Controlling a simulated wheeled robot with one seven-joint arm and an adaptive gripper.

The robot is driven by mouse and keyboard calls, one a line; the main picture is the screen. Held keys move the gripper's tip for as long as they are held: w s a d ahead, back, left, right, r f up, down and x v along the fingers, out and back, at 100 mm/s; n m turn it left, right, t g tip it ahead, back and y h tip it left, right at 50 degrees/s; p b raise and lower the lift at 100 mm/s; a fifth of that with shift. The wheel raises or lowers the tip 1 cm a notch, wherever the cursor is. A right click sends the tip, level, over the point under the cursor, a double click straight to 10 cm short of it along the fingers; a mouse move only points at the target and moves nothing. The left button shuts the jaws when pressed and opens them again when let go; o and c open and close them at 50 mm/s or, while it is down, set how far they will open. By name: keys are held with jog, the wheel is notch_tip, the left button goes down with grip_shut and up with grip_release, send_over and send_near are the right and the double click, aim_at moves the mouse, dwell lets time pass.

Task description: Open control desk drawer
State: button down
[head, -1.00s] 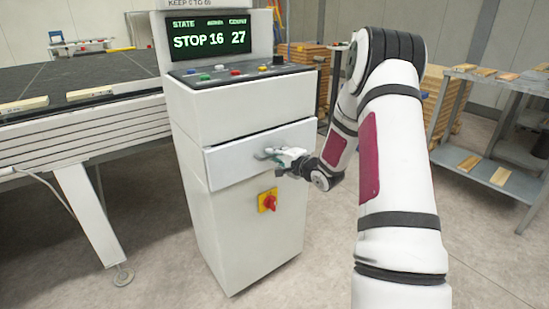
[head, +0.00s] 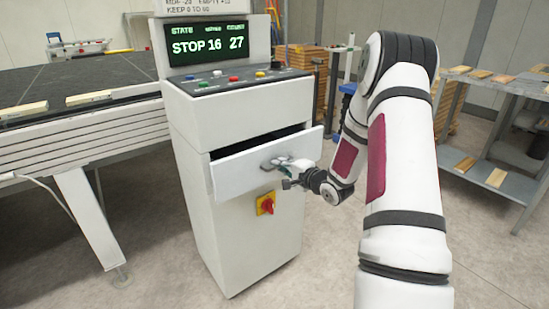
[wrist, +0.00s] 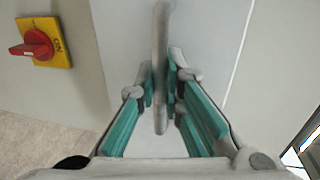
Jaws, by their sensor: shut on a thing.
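The control desk (head: 245,235) is a white cabinet with a sloped button panel and a green-text screen. Its drawer (head: 235,180) is partly pulled out, with a dark gap showing above its front. My gripper (head: 282,168) is at the drawer front, shut on the drawer handle. In the wrist view the handle (wrist: 160,50) is a grey bar that runs between the teal-padded fingers of my gripper (wrist: 162,90). The drawer front (wrist: 205,40) lies behind it. The inside of the drawer is mostly hidden.
A red and yellow rotary switch (head: 265,204) sits on the desk below the drawer; it also shows in the wrist view (wrist: 42,44). A roller table (head: 75,135) stands at left, a grey shelf cart (head: 490,150) at right. The floor before the desk is clear.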

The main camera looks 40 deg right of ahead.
jog(key=f+p+v, duration=0.1)
jog(key=p+v, duration=0.2)
jog(key=v, duration=0.6)
jog(key=f+p+v, duration=0.2)
jog(key=p+v, duration=0.2)
jog(key=v, duration=0.4)
jog(key=shift+s+f+p, duration=0.25)
jog(key=shift+s+p, duration=0.05)
jog(key=shift+s, duration=0.5)
jog(key=c, duration=2)
grip_release()
jog(key=shift+o, duration=0.2)
jog(key=v, duration=1.2)
jog(key=shift+w, duration=0.1)
